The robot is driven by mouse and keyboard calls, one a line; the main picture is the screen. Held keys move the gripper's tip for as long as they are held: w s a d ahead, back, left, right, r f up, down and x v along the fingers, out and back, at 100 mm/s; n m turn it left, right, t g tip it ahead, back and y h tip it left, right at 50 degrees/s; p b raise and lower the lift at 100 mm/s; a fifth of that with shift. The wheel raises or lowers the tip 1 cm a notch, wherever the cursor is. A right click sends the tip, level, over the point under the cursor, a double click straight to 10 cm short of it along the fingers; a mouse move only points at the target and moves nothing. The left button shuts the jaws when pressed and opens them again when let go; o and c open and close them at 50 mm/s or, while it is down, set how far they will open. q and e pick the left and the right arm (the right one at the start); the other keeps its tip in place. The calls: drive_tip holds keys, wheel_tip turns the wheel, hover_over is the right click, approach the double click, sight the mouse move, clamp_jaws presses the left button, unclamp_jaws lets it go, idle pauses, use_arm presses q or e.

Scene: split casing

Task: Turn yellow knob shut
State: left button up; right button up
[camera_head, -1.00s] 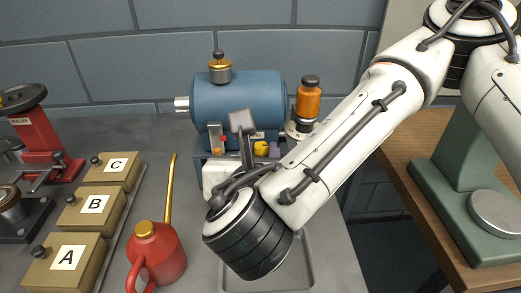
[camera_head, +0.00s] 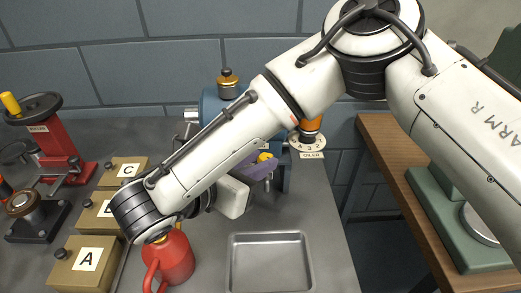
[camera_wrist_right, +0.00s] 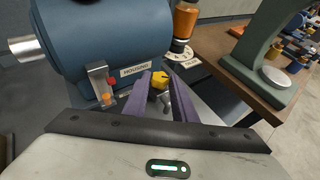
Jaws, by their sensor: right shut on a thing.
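The yellow knob (camera_wrist_right: 159,79) sits low on the front of the blue housing (camera_wrist_right: 100,40), under its label. In the right wrist view the purple fingers of my right gripper (camera_wrist_right: 160,92) are on either side of the knob and closed on it. In the head view my right arm crosses in front of the housing; the yellow knob (camera_head: 264,157) shows just beyond the purple fingers of my right gripper (camera_head: 262,168). The knob's stem is mostly hidden between the fingers. My left gripper is not in view.
An orange oiler (camera_wrist_right: 185,22) stands right of the housing. A sight gauge (camera_wrist_right: 101,84) with red and orange parts is left of the knob. A red oil can (camera_head: 170,258), an empty metal tray (camera_head: 270,262) and lettered boxes (camera_head: 87,260) occupy the bench front.

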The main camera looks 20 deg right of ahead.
drive_tip(key=shift+w+a+r+m+g+h+p, duration=0.15)
drive_tip(key=shift+m+g+h+p, duration=0.25)
drive_tip(key=shift+m+g, duration=0.2)
drive_tip(key=shift+w+a+r+m+g+h+p, duration=0.15)
drive_tip(key=shift+m+g+h+p, duration=0.15)
drive_tip(key=shift+m+g+p, duration=0.25)
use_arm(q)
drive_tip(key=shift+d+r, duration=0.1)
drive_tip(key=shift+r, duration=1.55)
use_arm(e)
drive_tip(key=shift+w+f+m+g+h, duration=0.1)
drive_tip(key=shift+f+m+g+h, duration=0.05)
drive_tip(key=shift+m+g, duration=0.4)
drive_tip(key=shift+w+f+m+g+h, duration=0.15)
drive_tip(key=shift+m+g, duration=0.25)
drive_tip(key=shift+g, duration=0.2)
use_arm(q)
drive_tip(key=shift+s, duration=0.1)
use_arm(e)
drive_tip(key=o, duration=1)
drive_tip(key=shift+o, duration=0.2)
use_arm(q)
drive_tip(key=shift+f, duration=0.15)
use_arm(e)
drive_tip(key=shift+d, duration=0.1)
